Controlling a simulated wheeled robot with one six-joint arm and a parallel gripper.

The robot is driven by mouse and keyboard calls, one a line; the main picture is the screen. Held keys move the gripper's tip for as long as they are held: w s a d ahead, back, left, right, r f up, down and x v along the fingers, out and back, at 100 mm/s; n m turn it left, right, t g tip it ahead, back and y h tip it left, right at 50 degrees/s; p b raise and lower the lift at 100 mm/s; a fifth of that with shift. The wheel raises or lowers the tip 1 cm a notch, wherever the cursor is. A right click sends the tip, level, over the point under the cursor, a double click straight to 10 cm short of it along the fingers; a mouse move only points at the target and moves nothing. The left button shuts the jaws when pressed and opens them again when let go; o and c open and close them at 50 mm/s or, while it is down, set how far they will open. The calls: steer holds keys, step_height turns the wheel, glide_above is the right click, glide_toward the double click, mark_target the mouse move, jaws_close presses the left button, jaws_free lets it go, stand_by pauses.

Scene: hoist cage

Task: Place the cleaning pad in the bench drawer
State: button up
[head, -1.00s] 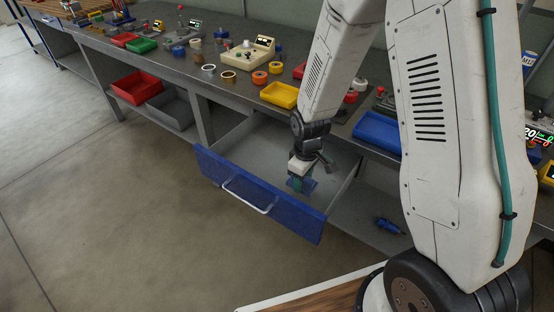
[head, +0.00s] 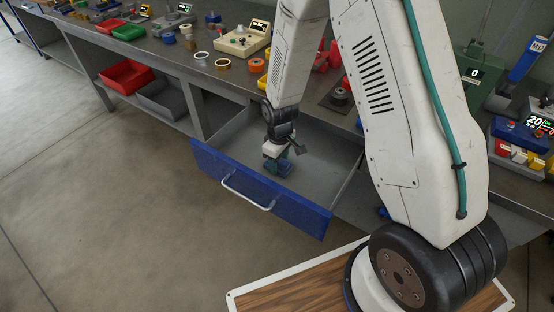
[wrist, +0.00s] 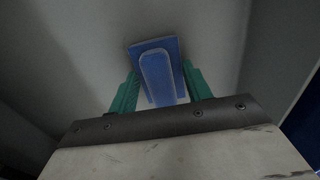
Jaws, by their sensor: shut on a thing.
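The bench drawer (head: 262,190) is pulled open, with a blue front and a pale bar handle. Its grey inside shows around my arm. My gripper (head: 278,168) is down inside the drawer, pointing at its floor. It is shut on the blue cleaning pad (head: 285,169). In the wrist view the pad (wrist: 172,44) has a raised lighter-blue grip between the green fingers (wrist: 160,90). The pad is over the drawer floor (wrist: 215,30); I cannot tell if it touches it.
The bench top above the drawer holds tape rolls (head: 223,64), a beige device (head: 243,40) and coloured bins. A red bin (head: 125,75) and a grey bin (head: 165,99) sit on the lower shelf. The drawer floor around the pad looks clear.

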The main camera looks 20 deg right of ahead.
steer(key=o, duration=1)
steer(key=shift+o, duration=0.2)
steer(key=s+d+r+m, duration=0.1)
steer(key=s+r, duration=0.1)
steer(key=r, duration=0.9)
steer(key=s+r+m, duration=0.1)
steer(key=s+r, duration=0.1)
steer(key=r, duration=0.9)
steer(key=s+d+r+m, duration=0.1)
steer(key=s+r+m, duration=0.1)
steer(key=s+r, duration=0.5)
steer(key=s+d+r+m+t, duration=0.1)
steer(key=s+r, duration=0.7)
steer(key=s, duration=0.8)
steer(key=shift+s+d+m, duration=0.15)
steer(key=shift+d+m, duration=0.65)
steer(key=shift+m, duration=0.3)
